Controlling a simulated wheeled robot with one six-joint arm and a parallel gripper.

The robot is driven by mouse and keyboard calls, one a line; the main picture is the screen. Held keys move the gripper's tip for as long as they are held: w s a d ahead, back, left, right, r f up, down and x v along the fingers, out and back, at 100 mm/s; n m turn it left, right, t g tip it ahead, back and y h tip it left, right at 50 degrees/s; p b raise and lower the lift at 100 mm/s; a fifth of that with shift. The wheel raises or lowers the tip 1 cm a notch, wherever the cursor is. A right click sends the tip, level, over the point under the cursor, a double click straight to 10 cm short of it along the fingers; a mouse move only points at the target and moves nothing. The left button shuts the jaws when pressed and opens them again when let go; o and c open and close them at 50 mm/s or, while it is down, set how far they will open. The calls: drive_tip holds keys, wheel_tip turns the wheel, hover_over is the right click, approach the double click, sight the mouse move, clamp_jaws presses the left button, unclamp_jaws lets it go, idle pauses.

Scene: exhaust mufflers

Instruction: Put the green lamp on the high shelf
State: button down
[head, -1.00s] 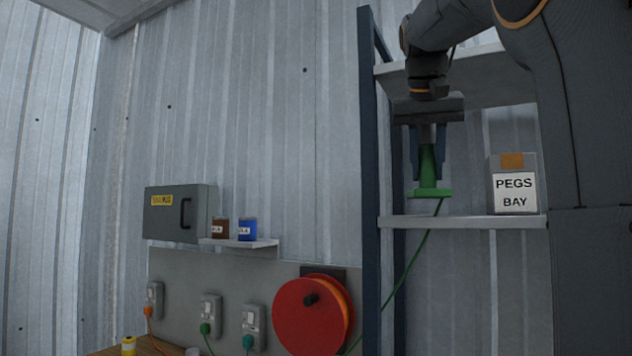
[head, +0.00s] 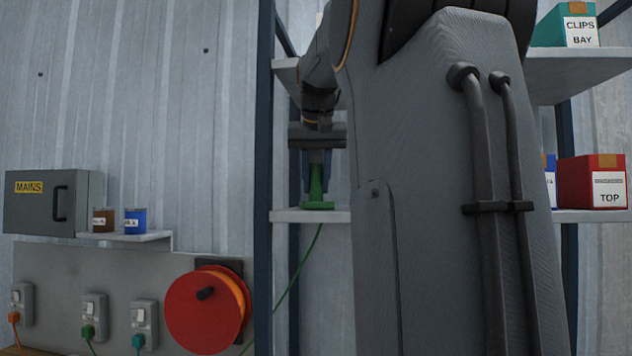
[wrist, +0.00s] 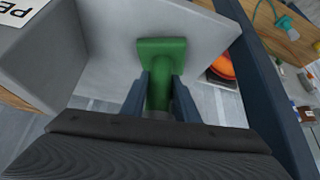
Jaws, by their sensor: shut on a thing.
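The green lamp (head: 316,188) is upright in my gripper (head: 317,172), with its wide flat base down. The base is at the lower visible shelf board (head: 285,216), near its left end. I cannot tell whether it touches the board. A thin green cord hangs from it below the board. In the wrist view the lamp (wrist: 161,58) sits between the two blue fingers of my gripper (wrist: 160,92), over the grey shelf surface (wrist: 105,75). The fingers are shut on its narrow body. My arm hides the middle of the shelves.
A dark blue shelf post (head: 263,150) stands just left of the lamp. A box marked CLIPS BAY (head: 566,25) is on the upper board; a red box (head: 592,182) is on the lower one. A red cable reel (head: 203,312) hangs on the wall left.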

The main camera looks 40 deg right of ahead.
drive_tip(key=shift+f, duration=0.1)
drive_tip(key=c, duration=1.4)
unclamp_jaws()
drive_tip(key=v, duration=1.2)
drive_tip(key=shift+b, duration=0.35)
drive_tip(key=shift+s, duration=0.1)
